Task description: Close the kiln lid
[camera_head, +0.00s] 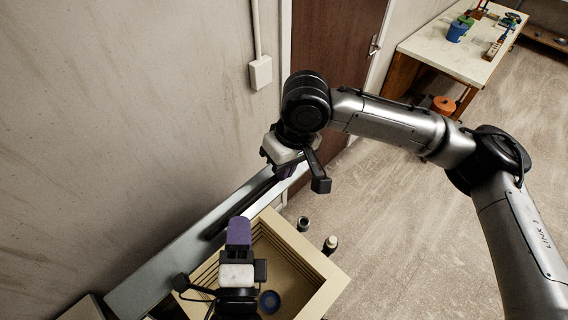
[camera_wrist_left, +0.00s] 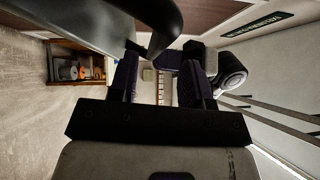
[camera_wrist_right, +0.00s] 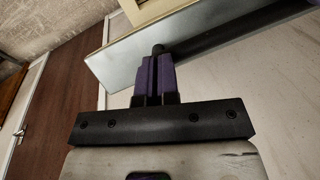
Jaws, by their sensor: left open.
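The kiln (camera_head: 318,262) is a cream box with an open top and grooved inner walls, in the lower middle of the head view. The grey metal kiln lid (camera_head: 163,270) stands raised along the wall side, with a long dark handle bar (camera_head: 245,207). My right gripper (camera_head: 288,172) is at the far end of this bar. In the right wrist view its purple fingers (camera_wrist_right: 157,75) are close together around the dark bar end. My left gripper (camera_head: 238,230) is open and empty above the kiln; its fingers show apart in the left wrist view (camera_wrist_left: 158,80).
Two small jars (camera_head: 303,223) (camera_head: 330,244) stand beside the kiln's right side. A brown door (camera_head: 335,50) and a wall switch box (camera_head: 260,72) are behind. A workbench (camera_head: 462,52) with several items stands at the back right. Open floor (camera_head: 400,230) lies right of the kiln.

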